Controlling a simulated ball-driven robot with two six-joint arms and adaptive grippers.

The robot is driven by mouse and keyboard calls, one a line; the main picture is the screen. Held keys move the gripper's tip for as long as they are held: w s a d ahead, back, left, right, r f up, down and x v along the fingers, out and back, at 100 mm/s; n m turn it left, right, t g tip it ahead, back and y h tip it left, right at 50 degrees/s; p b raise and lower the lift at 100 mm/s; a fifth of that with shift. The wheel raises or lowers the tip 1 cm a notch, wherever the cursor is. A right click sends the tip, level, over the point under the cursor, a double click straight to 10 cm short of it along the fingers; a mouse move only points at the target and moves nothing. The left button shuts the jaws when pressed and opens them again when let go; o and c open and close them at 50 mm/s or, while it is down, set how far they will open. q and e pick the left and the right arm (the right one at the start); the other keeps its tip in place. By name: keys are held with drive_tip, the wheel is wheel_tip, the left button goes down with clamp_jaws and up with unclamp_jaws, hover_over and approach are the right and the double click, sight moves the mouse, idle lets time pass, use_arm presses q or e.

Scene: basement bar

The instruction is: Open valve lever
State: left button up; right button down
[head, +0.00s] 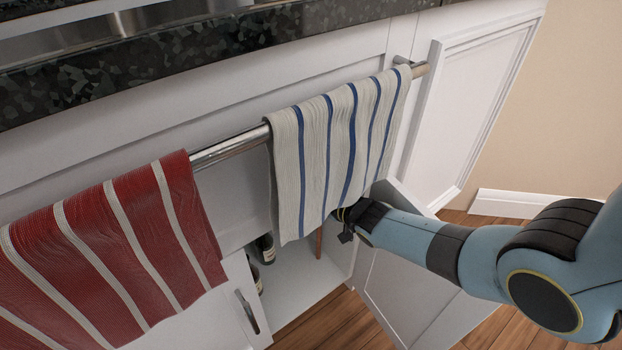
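No valve lever shows in the head view; the striped towel and the cabinet front hide much of the cabinet's inside. My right arm comes in from the right, and my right gripper (346,224) is at the opening of the white under-counter cabinet (300,288). The gripper is partly behind the white and blue striped towel (335,150), so its fingertips are hidden. I cannot tell whether it is open or shut, or whether it touches anything. My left gripper is not in view.
A metal rail (230,150) holds the striped towel and a red towel (110,250). An open cabinet door (385,285) stands below my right arm. Dark bottles (265,248) and a thin reddish-brown upright piece (318,242) are inside. The dark counter edge (200,50) runs above.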

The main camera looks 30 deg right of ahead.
drive_tip(key=shift+d, duration=0.15)
idle(0.4)
drive_tip(key=c, duration=1.5)
unclamp_jaws()
drive_tip(key=shift+w, duration=0.1)
drive_tip(key=shift+v, duration=3.75)
drive_tip(key=s+f+g+p, duration=0.2)
drive_tip(key=s+f+g, duration=0.2)
drive_tip(key=s, duration=1.2)
drive_tip(key=s+f+g+h+p, duration=0.1)
drive_tip(key=s+f+g+p, duration=0.2)
drive_tip(key=s, duration=1.3)
drive_tip(key=s+f+g+h+p, duration=0.1)
drive_tip(key=s+f+g+p, duration=0.2)
drive_tip(key=s+f+g, duration=0.4)
drive_tip(key=shift+s+f, duration=0.6)
drive_tip(key=shift+s, duration=0.95)
drive_tip(key=shift+s+f, duration=0.6)
drive_tip(key=shift+s, duration=0.95)
drive_tip(key=shift+s+f, duration=0.65)
drive_tip(key=shift+s, duration=0.9)
